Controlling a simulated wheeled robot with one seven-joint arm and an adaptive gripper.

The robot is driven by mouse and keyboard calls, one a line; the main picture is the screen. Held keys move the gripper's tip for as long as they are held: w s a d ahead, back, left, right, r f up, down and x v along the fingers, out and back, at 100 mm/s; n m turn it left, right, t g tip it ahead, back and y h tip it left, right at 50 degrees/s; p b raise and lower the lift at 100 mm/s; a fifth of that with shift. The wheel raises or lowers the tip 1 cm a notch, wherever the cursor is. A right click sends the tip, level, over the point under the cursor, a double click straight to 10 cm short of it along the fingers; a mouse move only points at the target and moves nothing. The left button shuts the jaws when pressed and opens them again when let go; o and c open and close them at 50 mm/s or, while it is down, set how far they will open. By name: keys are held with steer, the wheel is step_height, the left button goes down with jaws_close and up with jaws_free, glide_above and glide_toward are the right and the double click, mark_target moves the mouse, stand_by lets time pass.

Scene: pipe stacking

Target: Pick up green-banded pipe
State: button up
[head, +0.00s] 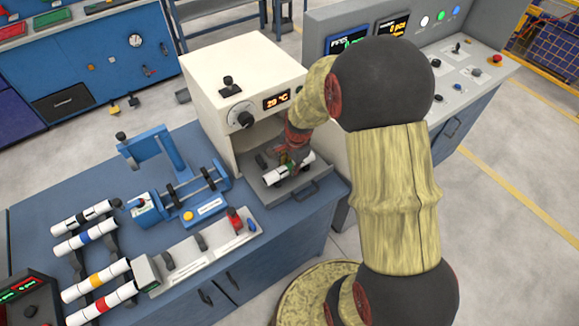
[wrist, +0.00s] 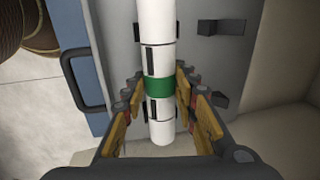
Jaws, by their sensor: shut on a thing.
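The green-banded pipe is white with a green band (wrist: 159,89) and short black marks. In the wrist view it runs from the top edge down between my fingers. My gripper (wrist: 158,96) is shut on it around the green band. In the head view my gripper (head: 290,162) reaches to the grey tray (head: 308,187) at the front of the cream oven-like machine (head: 225,62). The white pipe (head: 276,176) shows there, partly hidden by my gripper. I cannot tell whether the pipe touches the tray.
Pipes with black (head: 82,218), blue (head: 85,238), yellow (head: 96,280) and red (head: 101,303) bands lie on a rack at the left. A blue clamp device (head: 178,188) and a grey switch strip (head: 205,250) stand nearby on the blue bench. A control console (head: 455,70) stands at right.

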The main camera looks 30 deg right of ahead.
steer(key=shift+r, duration=0.75)
steer(key=s+a+r+p, duration=0.2)
steer(key=s+r, duration=0.3)
steer(key=s, duration=0.1)
steer(key=s+a+r+p, duration=0.2)
steer(key=s+r, duration=0.4)
steer(key=s, duration=0.1)
steer(key=shift+s+a+r, duration=0.15)
steer(key=shift+a+r, duration=0.1)
steer(key=shift+a, duration=0.05)
